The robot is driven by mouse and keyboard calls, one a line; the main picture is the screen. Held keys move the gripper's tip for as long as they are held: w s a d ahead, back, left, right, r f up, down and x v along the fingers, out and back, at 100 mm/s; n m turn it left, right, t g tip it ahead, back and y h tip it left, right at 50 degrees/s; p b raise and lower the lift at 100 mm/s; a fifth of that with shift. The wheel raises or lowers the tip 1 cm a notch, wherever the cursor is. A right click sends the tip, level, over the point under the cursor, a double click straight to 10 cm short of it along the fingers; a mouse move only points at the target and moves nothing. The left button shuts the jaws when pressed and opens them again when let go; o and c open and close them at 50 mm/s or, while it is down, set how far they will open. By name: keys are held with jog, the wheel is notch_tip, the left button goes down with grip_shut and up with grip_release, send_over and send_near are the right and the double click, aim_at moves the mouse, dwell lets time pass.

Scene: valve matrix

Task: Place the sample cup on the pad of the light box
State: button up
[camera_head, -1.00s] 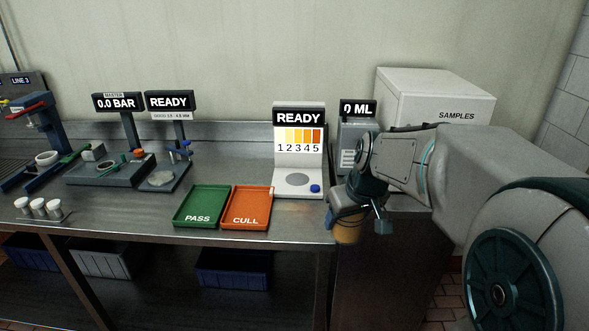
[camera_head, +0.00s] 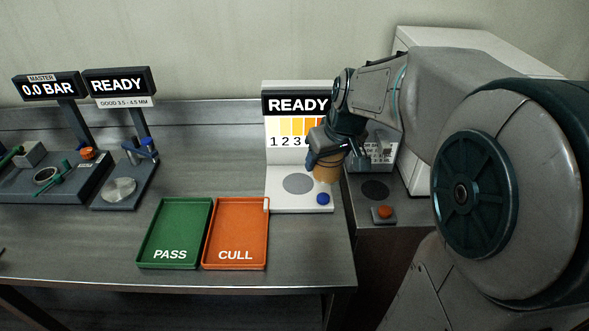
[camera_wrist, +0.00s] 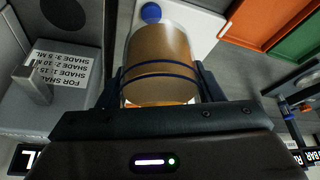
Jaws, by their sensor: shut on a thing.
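The sample cup (camera_head: 326,170) is amber-brown with dark blue bands, seen large in the wrist view (camera_wrist: 160,60). My gripper (camera_head: 328,157) is shut on it, with one finger on each side. In the head view the cup shows in front of the right part of the light box (camera_head: 272,203), right of its round grey pad (camera_head: 298,184). The cup looks upright and appears above the box's base; the exact gap cannot be told. The light box reads READY, and my gripper hides part of its shade scale. A blue button (camera_head: 323,199) sits at the base's front right.
A green PASS tray (camera_head: 175,234) and an orange CULL tray (camera_head: 236,234) lie front left of the light box. A dispenser with a dark round pad (camera_head: 375,190) and a red button (camera_head: 384,213) stands at right. Bare bench lies left of the box.

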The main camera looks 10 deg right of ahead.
jog(key=w+a+f, duration=0.1)
jog(key=w+f, duration=0.1)
jog(key=w, duration=0.1)
jog(key=w+a+f+p, duration=0.1)
jog(key=w+f, duration=0.1)
jog(key=w, duration=0.1)
jog(key=w+a+f+p, duration=0.1)
jog(key=w+a+f, duration=0.1)
jog(key=w, duration=0.2)
jog(key=shift+a+f, duration=0.1)
jog(key=shift+f, duration=2.2)
jog(key=shift+f, duration=0.1)
jog(key=shift+f, duration=0.15)
jog(key=o, duration=1.1)
